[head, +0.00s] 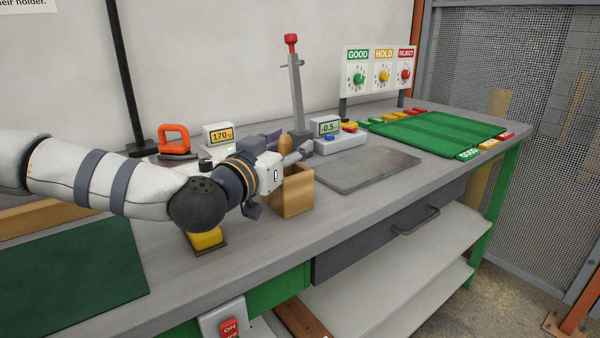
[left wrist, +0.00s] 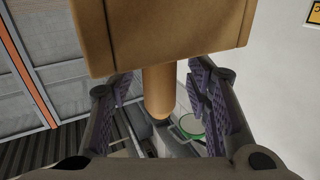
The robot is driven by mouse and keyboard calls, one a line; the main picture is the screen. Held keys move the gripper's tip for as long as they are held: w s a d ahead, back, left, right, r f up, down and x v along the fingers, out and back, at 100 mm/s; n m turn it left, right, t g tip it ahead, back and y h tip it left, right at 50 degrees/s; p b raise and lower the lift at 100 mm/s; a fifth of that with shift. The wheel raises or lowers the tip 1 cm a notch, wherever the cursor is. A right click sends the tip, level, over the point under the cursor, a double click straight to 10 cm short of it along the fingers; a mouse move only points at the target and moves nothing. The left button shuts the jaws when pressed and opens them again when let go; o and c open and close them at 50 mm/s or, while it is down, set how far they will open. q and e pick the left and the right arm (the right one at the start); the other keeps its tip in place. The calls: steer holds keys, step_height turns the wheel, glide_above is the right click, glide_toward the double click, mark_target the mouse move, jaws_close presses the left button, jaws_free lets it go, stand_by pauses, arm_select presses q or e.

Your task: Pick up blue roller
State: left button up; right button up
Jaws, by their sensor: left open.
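A light wooden box (head: 291,194) stands on the grey bench. A tan rounded handle (head: 285,145) sticks up out of it. No blue part of a roller shows on it; whatever is below the handle is hidden in the box. My left gripper (head: 287,149) is at the handle, just above the box. In the left wrist view the gripper (left wrist: 160,88) is open, with the handle (left wrist: 158,92) between its purple-padded fingers and gaps on both sides. The box (left wrist: 165,35) fills the top of that view. My right gripper is not in view.
A yellow block (head: 206,238) sits under my left arm. A display reading 170 (head: 218,134) and an orange-handled tool (head: 174,142) stand behind. A dark grey plate (head: 368,170) lies right of the box, with a green mat (head: 440,135) beyond. A tall red-topped lever (head: 295,90) stands behind.

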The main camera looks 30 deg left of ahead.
arm_select(q)
steer(key=shift+s+d+r, duration=0.1)
steer(key=shift+s+r, duration=0.25)
steer(key=shift+s, duration=0.2)
steer(key=shift+f, duration=0.1)
jaws_close()
